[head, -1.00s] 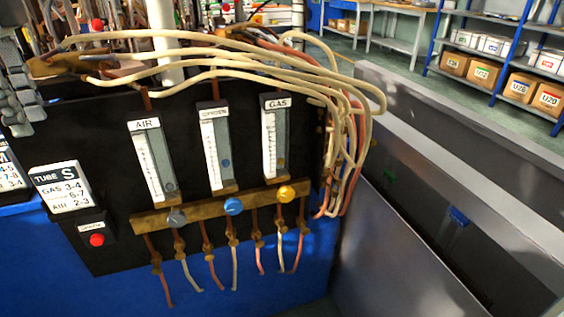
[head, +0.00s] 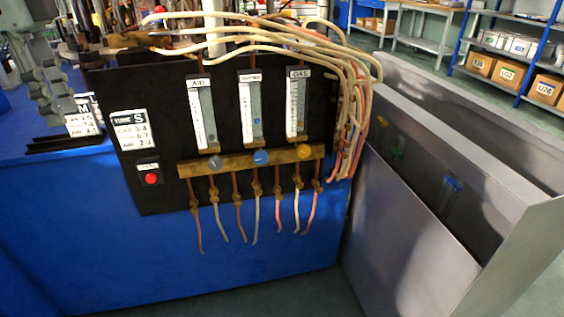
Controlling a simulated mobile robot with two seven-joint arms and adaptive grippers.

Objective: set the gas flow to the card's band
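The gas flowmeter (head: 297,105) is the rightmost of three upright meters on the black panel. Its float looks low in the tube; the exact reading is too small to tell. The yellow gas knob (head: 304,151) sits below it on the brass bar. The tube S card (head: 129,130) stands at the panel's left; it reads gas 3-4, a middle line 6-7 and air 2-3. My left gripper (head: 62,112) is at the upper left, left of the card and well away from the yellow knob. Its finger opening is unclear. My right gripper is not in view.
The air meter (head: 201,113) with a grey knob (head: 215,162) and the middle meter (head: 250,110) with a blue knob (head: 261,158) stand beside it. A red button (head: 151,179) is below the card. Cream hoses (head: 330,55) loop right. A grey metal bin (head: 420,210) stands at right.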

